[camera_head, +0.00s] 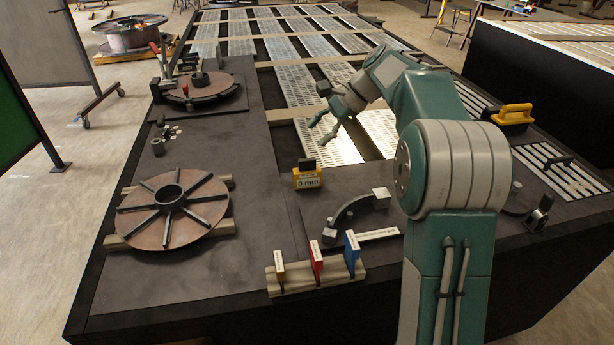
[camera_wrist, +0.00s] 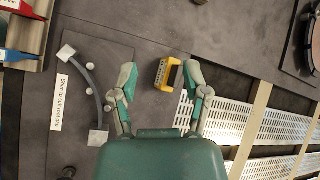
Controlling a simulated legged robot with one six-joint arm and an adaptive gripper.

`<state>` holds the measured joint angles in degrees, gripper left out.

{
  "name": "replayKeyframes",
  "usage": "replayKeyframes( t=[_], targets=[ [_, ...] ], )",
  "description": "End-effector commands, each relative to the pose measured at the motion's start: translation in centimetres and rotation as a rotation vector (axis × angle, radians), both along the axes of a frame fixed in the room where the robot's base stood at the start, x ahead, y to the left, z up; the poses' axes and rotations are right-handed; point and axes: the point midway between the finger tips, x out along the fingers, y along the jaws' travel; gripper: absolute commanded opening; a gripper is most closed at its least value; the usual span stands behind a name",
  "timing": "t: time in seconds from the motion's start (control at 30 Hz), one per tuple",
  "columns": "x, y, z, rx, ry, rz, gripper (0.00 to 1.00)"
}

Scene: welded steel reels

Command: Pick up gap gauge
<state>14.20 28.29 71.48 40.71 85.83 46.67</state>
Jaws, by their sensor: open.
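The gap gauge appears to be the yellow block (camera_head: 307,178) with a "0 mm" face and a dark upright part on top. It stands on the dark bench near its middle. In the wrist view the yellow block (camera_wrist: 161,74) shows between the fingertips, closer to the right finger. My gripper (camera_head: 322,130) is open and empty, above the bench and beyond the block in the head view. Its spread fingers also show in the wrist view (camera_wrist: 160,78). Nothing touches the block as far as I can see; the exact height gap is unclear.
A dark curved piece with pale end blocks (camera_head: 352,215) lies beside a label strip (camera_head: 366,236). A rack (camera_head: 316,279) holds yellow, red and blue tags in front. A spoked reel flange (camera_head: 172,208) lies at left. Slotted panels (camera_head: 312,85) lie behind.

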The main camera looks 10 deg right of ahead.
Motion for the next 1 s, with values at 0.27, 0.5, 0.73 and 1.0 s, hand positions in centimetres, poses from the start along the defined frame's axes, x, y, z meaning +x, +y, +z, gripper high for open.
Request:
replayKeyframes(
  t=[0.27,0.5,0.73,1.0],
  targets=[
    [5.1,-2.6,-4.0,0.182,0.154,-0.106,0.60],
    [8.0,-4.9,-7.9,0.332,0.282,-0.170,0.60],
    [9.2,-6.9,-11.5,0.451,0.388,-0.205,0.60],
    [9.4,-7.3,-12.9,0.496,0.429,-0.214,0.60]
  ],
)
